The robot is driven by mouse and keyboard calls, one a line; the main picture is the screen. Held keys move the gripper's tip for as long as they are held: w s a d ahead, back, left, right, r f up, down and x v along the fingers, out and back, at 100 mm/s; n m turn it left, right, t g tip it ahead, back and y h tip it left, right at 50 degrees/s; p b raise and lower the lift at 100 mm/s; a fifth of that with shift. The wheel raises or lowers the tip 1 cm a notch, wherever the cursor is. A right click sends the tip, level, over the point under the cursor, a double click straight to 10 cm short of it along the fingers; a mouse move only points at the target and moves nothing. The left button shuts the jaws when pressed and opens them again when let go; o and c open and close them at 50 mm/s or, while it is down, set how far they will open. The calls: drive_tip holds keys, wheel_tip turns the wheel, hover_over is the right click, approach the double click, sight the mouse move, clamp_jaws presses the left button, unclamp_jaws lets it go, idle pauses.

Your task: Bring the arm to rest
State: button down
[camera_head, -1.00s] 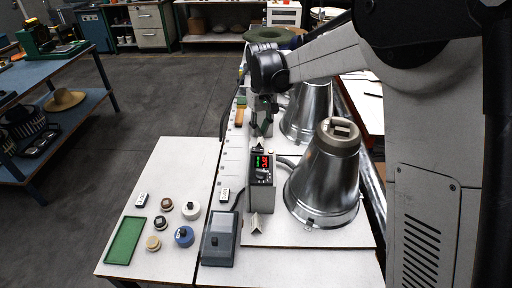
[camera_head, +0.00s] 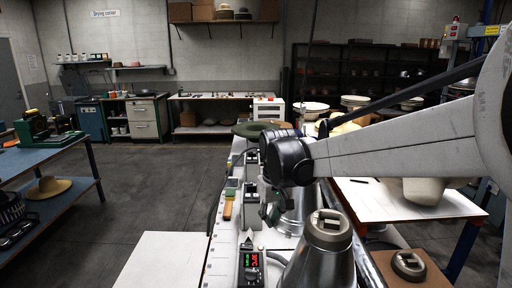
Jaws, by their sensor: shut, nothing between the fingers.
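My arm reaches in from the right and ends in a dark wrist joint above the press table. My gripper (camera_head: 270,215) hangs below the wrist, its fingers shut and empty. It is over the table beside a metal cone, and parts of it blend into the dark equipment behind. A steel cone with a beige cap (camera_head: 328,230) stands in front and to the right of it.
A controller with a lit red and green display (camera_head: 250,266) stands in front. A green felt hat (camera_head: 258,129) lies behind the wrist. A white table (camera_head: 420,205) stands to the right. The floor (camera_head: 160,190) to the left is clear.

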drive_tip(key=s+d+r+m+t+b, duration=0.2)
drive_tip(key=s+d+r+t, duration=0.1)
drive_tip(key=s+d, duration=0.9)
drive_tip(key=s+d+f+m+t+b, duration=0.1)
drive_tip(key=s+f, duration=0.1)
drive_tip(key=s, duration=0.5)
drive_tip(key=s+d+f+m+t, duration=0.1)
drive_tip(key=s+d+f, duration=0.1)
drive_tip(key=s, duration=0.5)
drive_tip(key=shift+d+f+m+t+b, duration=0.3)
drive_tip(key=shift+f+m+t+b, duration=0.1)
drive_tip(key=shift+f, duration=0.05)
